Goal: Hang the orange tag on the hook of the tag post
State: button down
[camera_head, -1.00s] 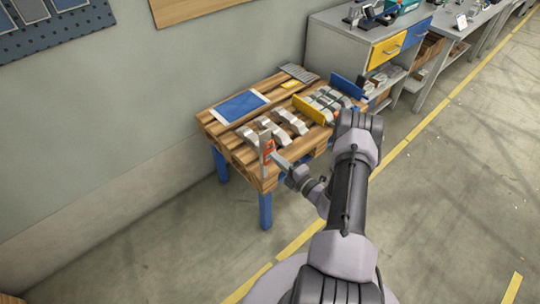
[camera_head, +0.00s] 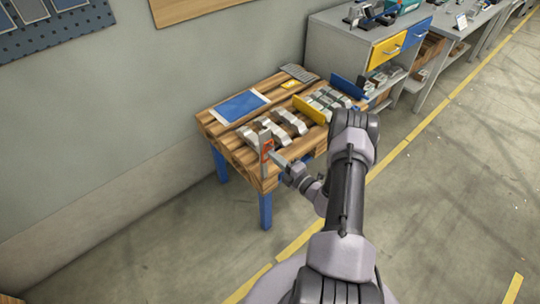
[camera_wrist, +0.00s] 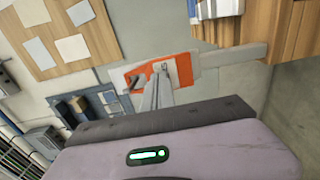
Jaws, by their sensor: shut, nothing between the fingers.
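The orange tag (camera_head: 267,148) is at the upper part of the grey tag post (camera_head: 263,172), at the near corner of the pallet-top table. In the wrist view the orange tag (camera_wrist: 187,58) lies against the face of the post (camera_wrist: 238,54) and carries a pale label. A small dark piece shows at the tag's left end, perhaps the hook; I cannot tell whether it passes through the tag. My gripper (camera_head: 277,156) is shut and empty, its tips close in front of the tag. In the wrist view my gripper (camera_wrist: 165,85) overlaps the tag and hides part of it.
The pallet table (camera_head: 212,125) holds a blue mat (camera_head: 240,106), several grey ingots (camera_head: 290,122), a yellow divider (camera_head: 309,110) and a blue divider (camera_head: 347,87). A grey bench (camera_head: 345,45) with drawers stands behind on the right. The wall is close along the left.

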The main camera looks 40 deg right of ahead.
jog(key=shift+w, duration=0.45)
dwell(0.4)
jog(key=shift+s+d, duration=0.1)
jog(key=shift+s, duration=1.4)
dwell(2.4)
jog(key=w+a+r+n+g+y, duration=0.2)
jog(key=a+r+n+g+y, duration=0.75)
jog(key=a+r+n, duration=1.05)
jog(key=s+a+r+n+g+h, duration=0.1)
jog(key=s+a+r+n+g, duration=0.25)
jog(key=s+a+n, duration=0.4)
jog(key=s+a+r+n+g+h, duration=0.25)
jog(key=s+a+r+n, duration=0.3)
jog(key=s+n, duration=0.3)
jog(key=s+d+r+n+t+h, duration=0.2)
jog(key=s+n, duration=0.5)
jog(key=n, duration=0.5)
notch_tip(320, 180, up, 2)
jog(key=t+h, duration=0.1)
jog(key=h, duration=0.2)
jog(key=shift+s+d+n+h, duration=0.3)
jog(key=shift+s+d+n, duration=0.05)
jog(key=shift+d+n, duration=0.05)
